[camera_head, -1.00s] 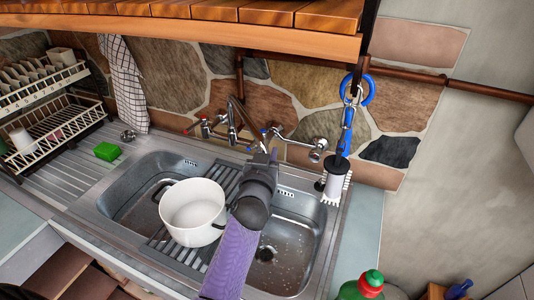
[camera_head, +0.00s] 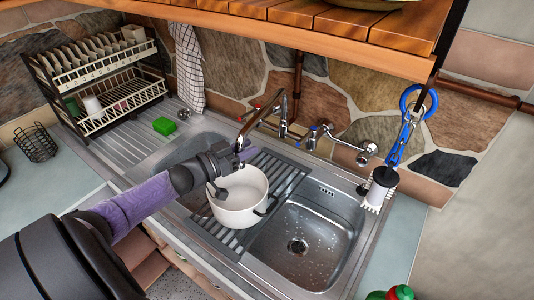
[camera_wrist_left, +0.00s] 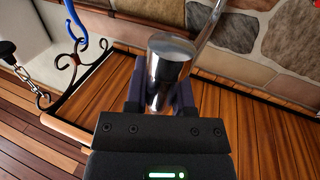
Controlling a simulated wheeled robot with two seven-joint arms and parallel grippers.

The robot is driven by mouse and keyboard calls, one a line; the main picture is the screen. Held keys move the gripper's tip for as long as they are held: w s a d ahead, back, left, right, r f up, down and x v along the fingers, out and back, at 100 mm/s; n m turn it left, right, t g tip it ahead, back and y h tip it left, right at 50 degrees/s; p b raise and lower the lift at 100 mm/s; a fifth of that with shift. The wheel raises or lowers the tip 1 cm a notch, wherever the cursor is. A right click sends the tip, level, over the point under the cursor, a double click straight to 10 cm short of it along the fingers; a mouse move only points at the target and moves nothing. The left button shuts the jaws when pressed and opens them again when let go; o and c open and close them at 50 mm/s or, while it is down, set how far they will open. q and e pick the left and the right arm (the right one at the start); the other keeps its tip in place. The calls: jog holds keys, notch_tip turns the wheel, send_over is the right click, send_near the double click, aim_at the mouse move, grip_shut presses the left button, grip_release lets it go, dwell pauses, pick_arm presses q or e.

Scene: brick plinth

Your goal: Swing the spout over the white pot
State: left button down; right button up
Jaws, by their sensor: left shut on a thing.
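The metal tap spout (camera_head: 262,116) rises from the wall fitting behind the sink, arches left and comes down to its end. My left gripper (camera_head: 242,154) is shut on this end, at the back of the white pot's opening in the head view. The left wrist view shows the shiny spout end (camera_wrist_left: 168,72) between the two fingers of my left gripper (camera_wrist_left: 161,98). The white pot (camera_head: 238,215) stands upright on the left side of the ribbed drainer, by the left basin. My left wrist hides part of its left side. My right gripper is not in view.
The right basin (camera_head: 300,235) is empty. A wooden shelf (camera_head: 330,22) hangs above. A dish rack (camera_head: 95,80), green sponge (camera_head: 164,126) and towel (camera_head: 189,65) are at the left.

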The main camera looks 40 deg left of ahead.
pick_arm(q)
jog(key=shift+s+a+b, duration=0.15)
jog(key=shift+a+b, duration=0.2)
jog(key=shift+a, duration=0.6)
jog(key=shift+s+a+b, duration=0.15)
jog(key=shift+a+b, duration=0.15)
jog(key=shift+a, duration=0.6)
jog(key=shift+c, duration=2.3)
grip_release()
jog(key=shift+s, duration=0.1)
jog(key=p+v, duration=0.2)
jog(key=v, duration=0.7)
jog(key=shift+s, duration=0.4)
jog(key=shift+a, duration=0.15)
